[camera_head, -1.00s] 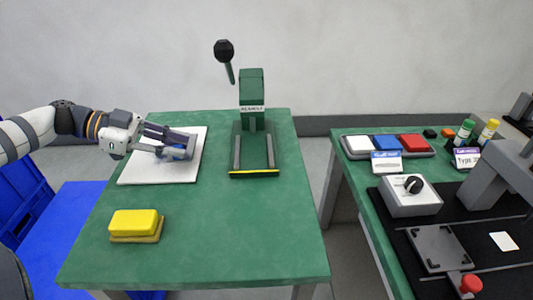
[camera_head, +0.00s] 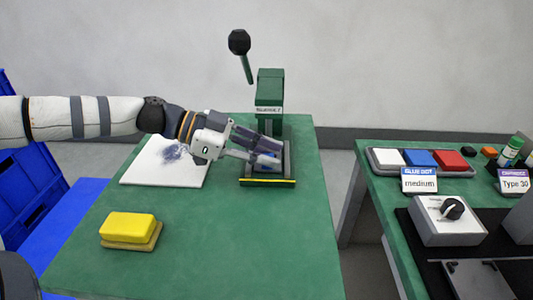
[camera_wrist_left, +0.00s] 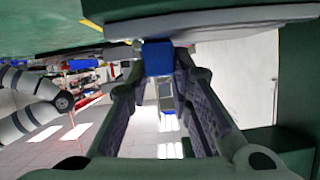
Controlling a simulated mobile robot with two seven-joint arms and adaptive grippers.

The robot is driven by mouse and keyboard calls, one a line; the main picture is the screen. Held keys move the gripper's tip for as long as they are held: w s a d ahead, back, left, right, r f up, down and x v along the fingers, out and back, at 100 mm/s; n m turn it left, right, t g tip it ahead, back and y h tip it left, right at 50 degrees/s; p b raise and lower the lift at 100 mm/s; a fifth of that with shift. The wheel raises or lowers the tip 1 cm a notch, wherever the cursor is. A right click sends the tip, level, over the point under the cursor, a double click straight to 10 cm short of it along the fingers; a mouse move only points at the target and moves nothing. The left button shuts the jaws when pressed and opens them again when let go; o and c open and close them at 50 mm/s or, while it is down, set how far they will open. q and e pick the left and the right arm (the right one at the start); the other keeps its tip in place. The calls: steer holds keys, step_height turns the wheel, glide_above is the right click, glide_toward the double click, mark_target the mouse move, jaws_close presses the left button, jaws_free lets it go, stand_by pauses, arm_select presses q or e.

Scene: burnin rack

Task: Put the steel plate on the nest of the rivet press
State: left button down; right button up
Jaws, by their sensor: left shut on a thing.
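The rivet press (camera_head: 270,92) is green, with a raised lever and a low bed edged in yellow at the front. My left gripper (camera_head: 270,160) is over the bed, between the press column and the yellow strip. It is shut on a small piece with a blue face, which I take as the steel plate (camera_wrist_left: 158,58); it shows between the fingertips in the left wrist view. A grey bar (camera_wrist_left: 215,20) lies close beyond it there. The fingers hide most of the plate and the nest, so I cannot tell whether they touch. My right gripper is not in view.
A white sheet (camera_head: 140,173) with a blue smear lies left of the press. A yellow block (camera_head: 128,226) sits near the front left. The bench's front middle is clear. A second bench (camera_head: 380,190) at right holds coloured blocks and a knob box (camera_head: 445,222).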

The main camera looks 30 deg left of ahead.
arm_select(q)
steer(key=shift+f, duration=0.2)
steer(key=c, duration=1.4)
jaws_free()
steer(key=shift+c, duration=0.2)
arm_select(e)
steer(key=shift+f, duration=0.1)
arm_select(q)
steer(key=shift+r, duration=0.15)
steer(key=s+a+r+p, duration=0.1)
steer(key=a, duration=0.1)
steer(key=s+a+r+p, duration=0.1)
steer(key=a+r, duration=0.1)
steer(key=shift+s+r, duration=0.2)
steer(key=shift+r, duration=0.05)
steer(key=f+p+v, duration=0.1)
steer(key=p+v, duration=0.1)
steer(key=v, duration=0.4)
steer(key=shift+s+a, duration=0.35)
steer(key=shift+s, duration=0.05)
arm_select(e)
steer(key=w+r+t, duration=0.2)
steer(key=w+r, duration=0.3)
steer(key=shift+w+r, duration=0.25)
